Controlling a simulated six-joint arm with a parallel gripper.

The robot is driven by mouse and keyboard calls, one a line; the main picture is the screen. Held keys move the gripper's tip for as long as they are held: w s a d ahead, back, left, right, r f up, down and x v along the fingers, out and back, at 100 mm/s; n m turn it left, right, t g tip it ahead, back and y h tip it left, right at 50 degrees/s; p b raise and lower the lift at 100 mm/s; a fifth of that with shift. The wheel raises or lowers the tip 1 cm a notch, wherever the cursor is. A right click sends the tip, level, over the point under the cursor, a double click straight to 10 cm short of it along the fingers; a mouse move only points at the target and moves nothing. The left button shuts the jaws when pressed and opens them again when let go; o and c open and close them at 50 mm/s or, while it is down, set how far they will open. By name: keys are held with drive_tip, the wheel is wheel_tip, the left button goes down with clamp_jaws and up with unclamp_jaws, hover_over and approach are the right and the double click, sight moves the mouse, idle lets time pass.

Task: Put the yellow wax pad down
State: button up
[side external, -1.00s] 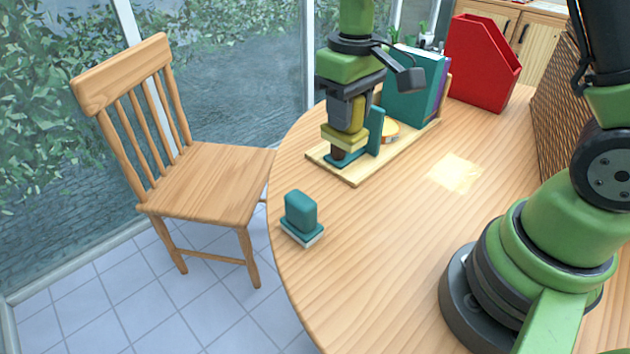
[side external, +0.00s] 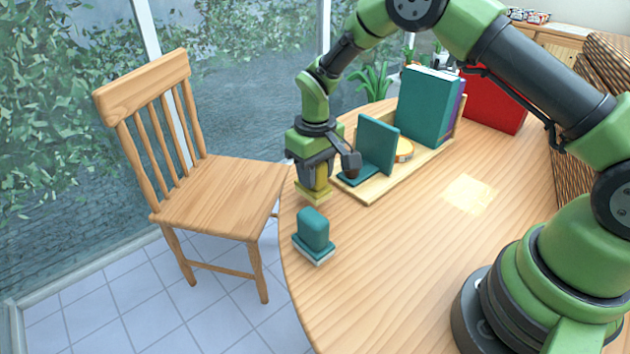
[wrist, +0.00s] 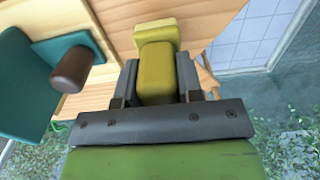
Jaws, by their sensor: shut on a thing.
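The yellow wax pad (side external: 313,194) is a yellow block with a wider flat base. My gripper (side external: 314,179) is shut on its narrower upper part, pointing down near the table's left edge. The pad is beside the wooden rack, off its front left end. I cannot tell whether its base touches the table. In the wrist view, the pad (wrist: 157,72) sits between the fingers of my gripper (wrist: 157,84). The fingers hide part of the pad.
A teal pad with a pale base (side external: 314,233) stands nearer the camera on the table (side external: 400,265). The wooden rack (side external: 392,182) holds a teal bookend (side external: 377,146), a round orange-and-cream thing (side external: 404,150) and books (side external: 425,103). A red holder (side external: 494,104) stands behind. The table's middle is clear.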

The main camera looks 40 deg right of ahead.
drive_tip(key=shift+f, duration=1.15)
drive_tip(key=shift+f, duration=0.1)
drive_tip(key=o, duration=0.9)
drive_tip(key=shift+o, duration=0.2)
